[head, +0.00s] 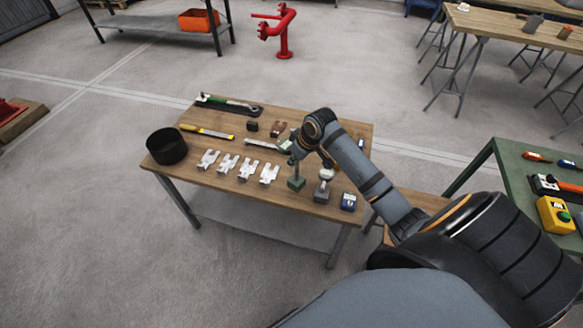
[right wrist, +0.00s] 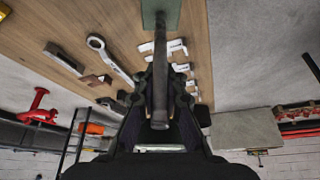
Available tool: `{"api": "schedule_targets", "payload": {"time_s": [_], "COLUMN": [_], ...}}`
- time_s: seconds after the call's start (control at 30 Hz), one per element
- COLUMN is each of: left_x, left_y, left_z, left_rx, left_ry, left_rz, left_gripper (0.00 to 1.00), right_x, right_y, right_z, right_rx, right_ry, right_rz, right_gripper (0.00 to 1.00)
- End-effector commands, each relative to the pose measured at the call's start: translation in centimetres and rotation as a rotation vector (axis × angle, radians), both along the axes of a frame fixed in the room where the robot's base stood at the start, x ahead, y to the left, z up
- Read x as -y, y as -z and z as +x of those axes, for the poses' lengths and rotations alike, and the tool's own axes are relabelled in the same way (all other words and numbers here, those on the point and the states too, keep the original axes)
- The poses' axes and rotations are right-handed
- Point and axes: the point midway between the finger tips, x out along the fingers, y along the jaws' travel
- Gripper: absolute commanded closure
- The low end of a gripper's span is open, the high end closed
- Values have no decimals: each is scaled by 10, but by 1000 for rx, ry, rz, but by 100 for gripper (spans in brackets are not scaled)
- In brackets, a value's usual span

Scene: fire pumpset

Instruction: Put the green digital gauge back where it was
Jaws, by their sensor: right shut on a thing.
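The green digital gauge (head: 296,184) is at the near side of the wooden table, with its stem pointing up. My right gripper (head: 297,160) is above its block and shut on the stem. In the right wrist view the green block of the gauge (right wrist: 160,14) shows at the top, with its dark stem running down between the fingers of the right gripper (right wrist: 160,85). I cannot tell whether its base touches the table or hangs just above it. My left gripper is not in view.
A black pot (head: 166,146) stands at the table's left end. A green bench (head: 503,170) is at right.

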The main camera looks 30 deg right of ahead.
Motion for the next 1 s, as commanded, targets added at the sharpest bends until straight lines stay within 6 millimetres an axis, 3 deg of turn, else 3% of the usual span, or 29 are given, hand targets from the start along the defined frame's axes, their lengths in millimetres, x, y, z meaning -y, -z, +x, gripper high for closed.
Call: {"api": "schedule_targets", "payload": {"time_s": [0.23,0.5,0.83,1.0], "left_x": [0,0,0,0], "left_y": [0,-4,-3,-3], "left_z": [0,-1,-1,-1], "left_rx": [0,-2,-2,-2], "left_ry": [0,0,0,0], "left_rz": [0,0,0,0], "left_gripper": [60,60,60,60], "right_x": [-2,-2,-2,-2], "right_y": [6,38,41,43], "right_z": [7,9,9,8], "right_rx": [3,2,4,-1], "right_ry": [0,-1,0,-1], "right_rz": [1,-1,-1,-2], "right_gripper": [100,100,100,73]}}
